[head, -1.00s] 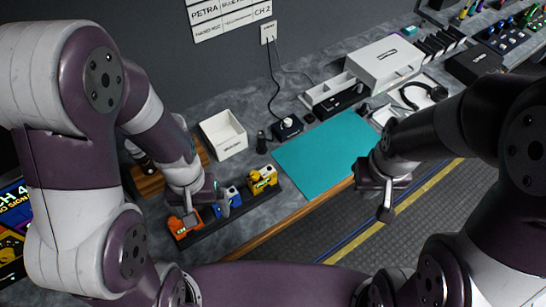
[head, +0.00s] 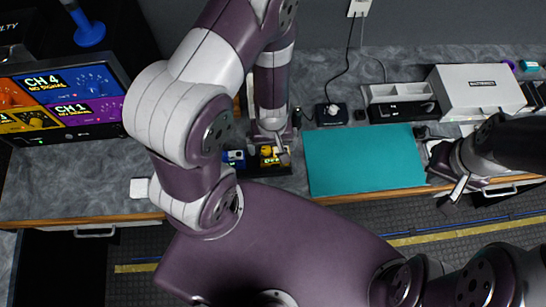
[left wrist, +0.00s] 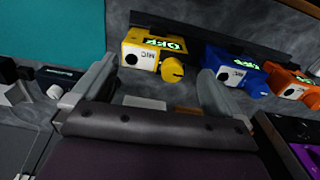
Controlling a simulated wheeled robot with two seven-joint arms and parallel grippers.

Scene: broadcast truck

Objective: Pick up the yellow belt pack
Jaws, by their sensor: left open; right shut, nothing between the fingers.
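The yellow belt pack (head: 265,152) stands in the dark rack on the counter, partly hidden by my left gripper (head: 271,143) in the head view. My left gripper is open and empty, just above and beside it. In the left wrist view, the yellow belt pack (left wrist: 141,51) shows its green display and round knob, ahead of and roughly between the fingertips of my left gripper (left wrist: 156,72). It looks apart from both fingers. My right gripper (head: 457,190) is shut and empty, over the counter's front edge at the right.
A blue belt pack (left wrist: 232,70) and an orange one (left wrist: 292,85) stand beside the yellow one. A teal mat (head: 362,160) lies right of the rack, clear on top. A small black box (head: 331,114) and a white case (head: 480,90) stand behind.

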